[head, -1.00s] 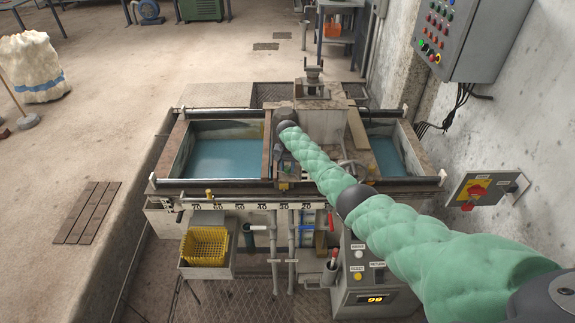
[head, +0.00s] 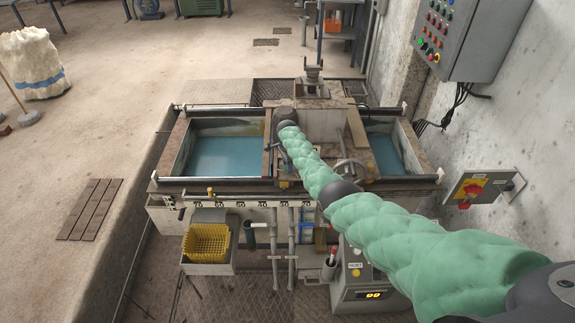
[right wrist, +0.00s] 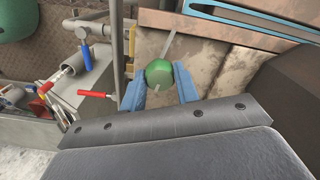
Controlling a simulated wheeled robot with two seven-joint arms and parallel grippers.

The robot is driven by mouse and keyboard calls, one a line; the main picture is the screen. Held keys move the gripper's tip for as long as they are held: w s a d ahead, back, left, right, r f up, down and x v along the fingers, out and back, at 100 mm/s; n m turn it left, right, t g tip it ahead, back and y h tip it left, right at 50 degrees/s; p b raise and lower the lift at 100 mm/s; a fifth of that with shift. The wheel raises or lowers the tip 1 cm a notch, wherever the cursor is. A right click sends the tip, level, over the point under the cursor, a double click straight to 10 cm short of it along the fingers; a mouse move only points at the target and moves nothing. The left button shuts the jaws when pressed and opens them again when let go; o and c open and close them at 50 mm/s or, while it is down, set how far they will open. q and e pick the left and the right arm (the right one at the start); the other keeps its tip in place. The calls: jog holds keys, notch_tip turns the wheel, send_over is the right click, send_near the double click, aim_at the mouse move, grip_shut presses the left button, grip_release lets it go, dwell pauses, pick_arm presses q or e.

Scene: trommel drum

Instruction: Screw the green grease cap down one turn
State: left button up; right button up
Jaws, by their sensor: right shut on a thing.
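The green grease cap (right wrist: 159,73) shows in the right wrist view as a round green knob with a pale bar running up from it. My right gripper (right wrist: 159,82) has its blue fingers on either side of the cap and is shut on it. In the head view my green right arm reaches in from the lower right to the middle of the machine (head: 320,120). The right gripper (head: 283,168) is small and dark there, and I cannot make out the cap. My left gripper is not in view.
Water-filled troughs (head: 222,157) lie on both sides of the machine's middle. A yellow basket (head: 207,243) stands at its front left. A control box (head: 463,37) hangs at right.

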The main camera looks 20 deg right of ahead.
jog(key=shift+m, duration=1)
jog(key=m, duration=0.8)
jog(key=m+b, duration=0.1)
jog(key=m, duration=0.2)
jog(key=shift+w, duration=0.1)
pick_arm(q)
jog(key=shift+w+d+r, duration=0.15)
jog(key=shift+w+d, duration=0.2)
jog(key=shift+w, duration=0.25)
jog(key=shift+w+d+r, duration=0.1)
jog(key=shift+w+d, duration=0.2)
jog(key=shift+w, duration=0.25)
pick_arm(e)
jog(key=shift+r+m, duration=0.1)
jog(key=shift+m, duration=0.2)
